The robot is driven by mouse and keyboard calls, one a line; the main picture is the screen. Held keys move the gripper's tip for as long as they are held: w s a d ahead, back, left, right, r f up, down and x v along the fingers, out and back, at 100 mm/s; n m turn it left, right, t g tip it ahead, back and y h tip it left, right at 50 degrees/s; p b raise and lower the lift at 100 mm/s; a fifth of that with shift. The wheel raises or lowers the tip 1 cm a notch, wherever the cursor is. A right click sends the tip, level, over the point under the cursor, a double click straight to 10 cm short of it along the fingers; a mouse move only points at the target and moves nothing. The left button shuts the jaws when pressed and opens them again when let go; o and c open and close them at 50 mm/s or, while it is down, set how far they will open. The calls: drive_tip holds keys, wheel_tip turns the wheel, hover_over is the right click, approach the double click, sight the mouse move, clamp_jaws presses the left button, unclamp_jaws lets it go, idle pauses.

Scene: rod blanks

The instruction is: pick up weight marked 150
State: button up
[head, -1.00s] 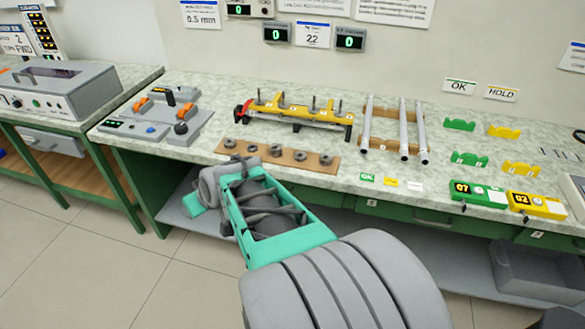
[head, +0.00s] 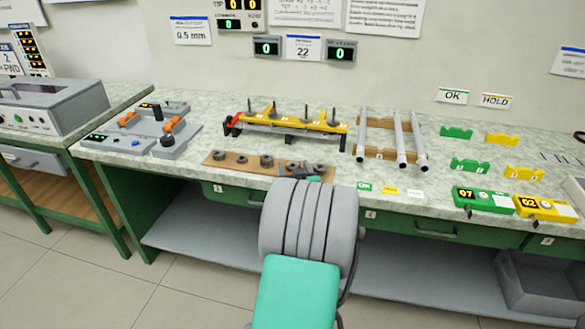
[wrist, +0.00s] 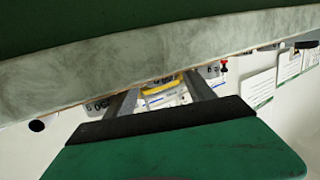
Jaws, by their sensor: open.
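Several dark ring-shaped weights stand in a row on a brown board (head: 228,164) near the bench's front edge. Their markings are too small to read in the head view, so I cannot tell there which is marked 150. In the wrist view a grey weight (wrist: 98,104) beside the left finger shows a partly cut-off marking ending in 50. Another grey weight (wrist: 212,71) shows beside the right finger. My gripper (wrist: 160,84) is open, its two fingers apart with no weight visible between them. In the head view my arm mostly hides it at the right end of the board.
A yellow rack (head: 290,122) with upright pins stands behind the board. Grey rods (head: 400,136) lie on a wooden frame to its right. A grey fixture (head: 170,140) stands at left. Green and yellow units (head: 484,198) sit at right. The bench edge is close below my gripper.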

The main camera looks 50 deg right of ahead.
drive_tip(key=shift+c, duration=0.5)
clamp_jaws()
